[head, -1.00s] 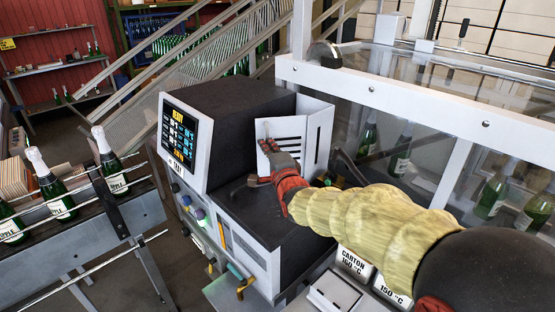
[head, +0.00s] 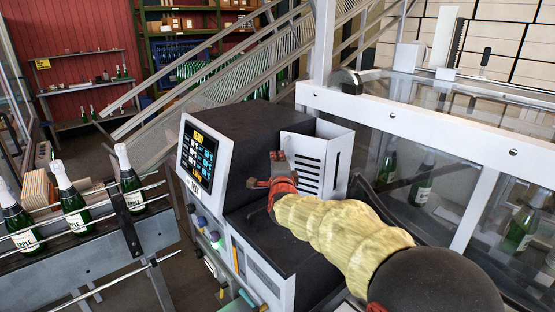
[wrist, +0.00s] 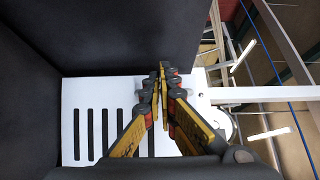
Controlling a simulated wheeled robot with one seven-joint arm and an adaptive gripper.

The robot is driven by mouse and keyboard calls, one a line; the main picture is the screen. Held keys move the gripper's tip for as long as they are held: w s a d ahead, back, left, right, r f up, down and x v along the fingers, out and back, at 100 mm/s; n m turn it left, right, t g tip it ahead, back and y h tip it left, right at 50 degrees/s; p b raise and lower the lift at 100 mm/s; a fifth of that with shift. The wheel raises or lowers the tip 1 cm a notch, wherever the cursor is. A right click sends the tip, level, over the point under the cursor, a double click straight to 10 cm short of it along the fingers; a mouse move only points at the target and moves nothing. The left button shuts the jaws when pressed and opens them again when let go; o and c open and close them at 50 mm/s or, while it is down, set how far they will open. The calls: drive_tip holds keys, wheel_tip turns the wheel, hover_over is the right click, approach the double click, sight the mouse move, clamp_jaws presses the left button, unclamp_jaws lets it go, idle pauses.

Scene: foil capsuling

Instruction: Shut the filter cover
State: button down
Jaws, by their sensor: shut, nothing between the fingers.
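The filter cover seems to be the white slotted panel (head: 312,168) standing open at the right of the dark machine housing (head: 235,130). A plain white side face with one dark slot adjoins it at the right. My gripper (head: 278,158) is at the left edge of the slotted panel, hiding part of it, between it and the dark housing. In the wrist view the shut, empty fingers (wrist: 162,72) lie in front of the slotted white panel (wrist: 98,125), their tips towards a dark surface. I cannot tell whether they touch the panel.
A control screen (head: 200,155) faces left on the machine. Bottles (head: 70,200) stand on a railed conveyor at the left. A white-framed clear enclosure (head: 430,130) with bottles inside stands close at the right. The machine's dark top (head: 265,240) is clear in front.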

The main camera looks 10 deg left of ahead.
sight(281, 149)
drive_tip(key=w+m+h+p, duration=0.2)
drive_tip(key=h+p, duration=0.1)
drive_tip(key=w+m+h+p, duration=0.2)
drive_tip(key=w+h+p, duration=0.1)
drive_tip(key=shift+w+r+t+h+p, duration=0.1)
drive_tip(key=shift+w+t+h+p, duration=0.2)
drive_tip(key=shift+w+t+p, duration=0.1)
idle(0.4)
